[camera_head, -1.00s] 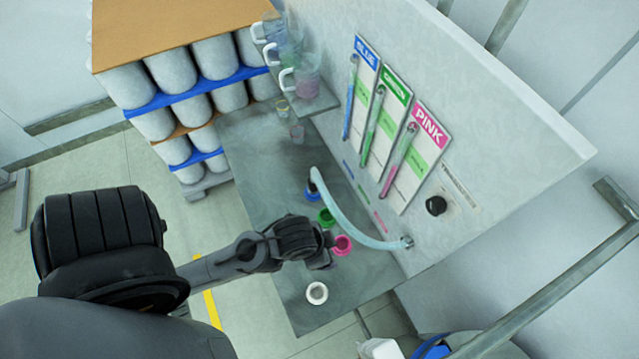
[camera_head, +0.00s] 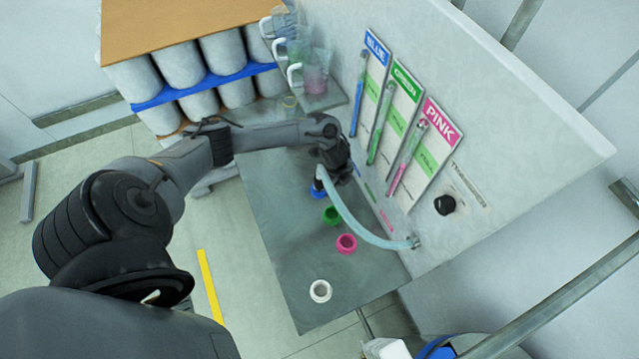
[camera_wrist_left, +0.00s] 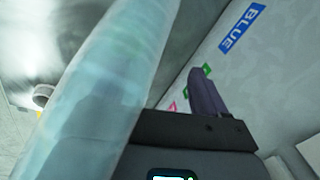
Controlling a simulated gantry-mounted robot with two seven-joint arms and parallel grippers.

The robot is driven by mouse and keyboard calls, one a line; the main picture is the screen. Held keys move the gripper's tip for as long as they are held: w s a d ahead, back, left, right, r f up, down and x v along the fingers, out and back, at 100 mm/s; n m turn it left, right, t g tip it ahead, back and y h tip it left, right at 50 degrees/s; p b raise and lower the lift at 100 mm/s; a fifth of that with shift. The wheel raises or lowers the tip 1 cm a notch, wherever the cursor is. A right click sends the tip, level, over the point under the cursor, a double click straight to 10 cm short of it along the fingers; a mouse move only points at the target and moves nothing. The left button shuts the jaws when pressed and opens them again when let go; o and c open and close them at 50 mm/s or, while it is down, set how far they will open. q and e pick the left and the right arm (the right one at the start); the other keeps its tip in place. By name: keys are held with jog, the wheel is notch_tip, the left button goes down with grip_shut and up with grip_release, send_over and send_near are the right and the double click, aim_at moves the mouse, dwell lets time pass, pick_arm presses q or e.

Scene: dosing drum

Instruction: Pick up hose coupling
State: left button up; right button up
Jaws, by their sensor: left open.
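The pale translucent hose (camera_head: 352,220) runs from the panel outlet to the blue port (camera_head: 317,192) on the bench. Its dark hose coupling (camera_head: 318,183) is at that end, small and partly covered by my gripper. My left gripper (camera_head: 331,177) points down right beside the coupling and the hose end. In the left wrist view the hose (camera_wrist_left: 105,80) passes very close to the camera, and one dark finger (camera_wrist_left: 206,95) stands beside it. The gripper is open. The other finger is hidden, and I cannot tell whether the coupling is between the fingers. My right gripper is not in view.
A green port (camera_head: 331,215), a pink port (camera_head: 346,243) and a white ring-shaped cup (camera_head: 320,291) are on the grey bench (camera_head: 285,255). Measuring jugs (camera_head: 314,75) stand on a shelf at the back. The upright panel (camera_head: 490,130) bounds the right side.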

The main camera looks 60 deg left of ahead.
pick_arm(q)
jog(key=shift+n+g, duration=0.3)
jog(key=shift+g, duration=0.3)
jog(key=a, duration=0.2)
jog(key=s+a+r, duration=0.1)
jog(key=a, duration=0.2)
jog(key=a+r, duration=0.1)
jog(key=a, duration=0.2)
jog(key=shift+s+r, duration=0.2)
jog(key=shift+s, duration=0.05)
jog(key=shift+s+a+f+b, duration=0.1)
jog(key=shift+a+f+b, duration=0.05)
jog(key=shift+a+b, duration=0.15)
jog(key=b, duration=0.5)
send_over(319, 184)
jog(key=w+a, duration=0.2)
notch_tip(319, 184, down, 5)
jog(key=shift+s+d+r, duration=0.1)
jog(key=shift+d, duration=0.05)
jog(key=f+b, duration=0.4)
jog(key=f, duration=0.1)
jog(key=shift+s+f+b, duration=0.2)
jog(key=shift+s+b, duration=0.1)
jog(key=shift+b, duration=0.05)
grip_shut()
jog(key=shift+r, duration=0.1)
jog(key=shift+r, duration=0.1)
